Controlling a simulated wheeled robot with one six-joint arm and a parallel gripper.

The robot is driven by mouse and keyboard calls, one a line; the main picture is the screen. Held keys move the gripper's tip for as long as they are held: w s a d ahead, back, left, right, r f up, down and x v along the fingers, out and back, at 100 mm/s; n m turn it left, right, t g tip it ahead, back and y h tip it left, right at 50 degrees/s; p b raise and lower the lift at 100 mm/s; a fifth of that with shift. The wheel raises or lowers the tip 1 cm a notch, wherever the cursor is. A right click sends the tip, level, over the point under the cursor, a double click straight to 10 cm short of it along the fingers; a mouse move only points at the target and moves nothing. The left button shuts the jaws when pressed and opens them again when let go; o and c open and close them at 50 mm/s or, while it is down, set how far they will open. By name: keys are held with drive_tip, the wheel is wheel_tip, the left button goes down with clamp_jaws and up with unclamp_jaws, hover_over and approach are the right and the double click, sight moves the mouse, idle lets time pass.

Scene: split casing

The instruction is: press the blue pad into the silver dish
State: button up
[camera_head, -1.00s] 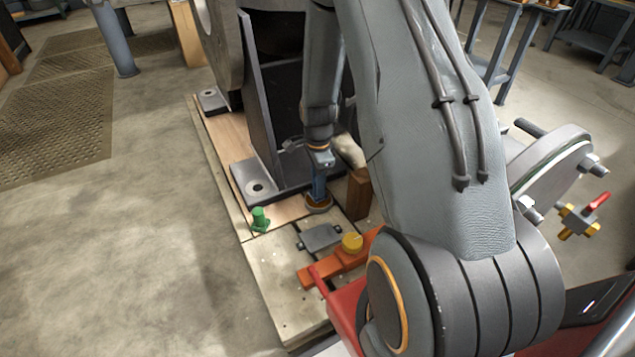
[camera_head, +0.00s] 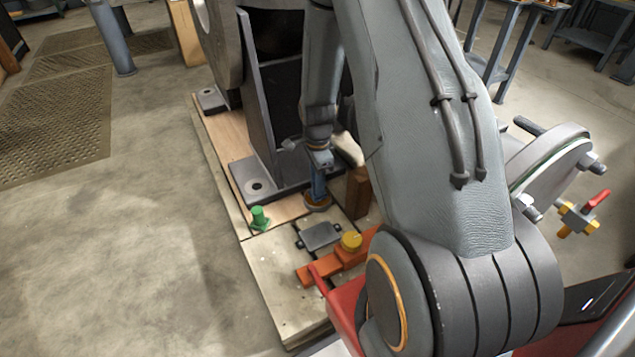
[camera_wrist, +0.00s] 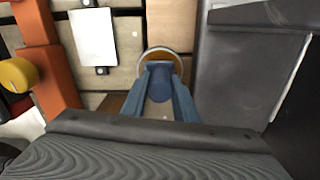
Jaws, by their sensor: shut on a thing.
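The blue pad (camera_wrist: 160,88) is between the two blue fingers of my gripper (camera_wrist: 162,72) in the wrist view. My gripper is shut on it. I cannot tell whether the pad touches the dish floor.
A dark upright bracket (camera_head: 275,120) stands close behind. A brown wooden block (camera_head: 358,192) is just right of my gripper. A green peg (camera_head: 259,218), a grey plate (camera_head: 320,236) and an orange clamp with yellow knob (camera_head: 351,241) sit nearer on the board.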

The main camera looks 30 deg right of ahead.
drive_tip(key=shift+f, duration=0.45)
idle(2.1)
drive_tip(key=shift+r+p, duration=0.15)
drive_tip(key=shift+p, duration=0.2)
wheel_tip(320, 180, up, 7)
drive_tip(key=p, duration=0.6)
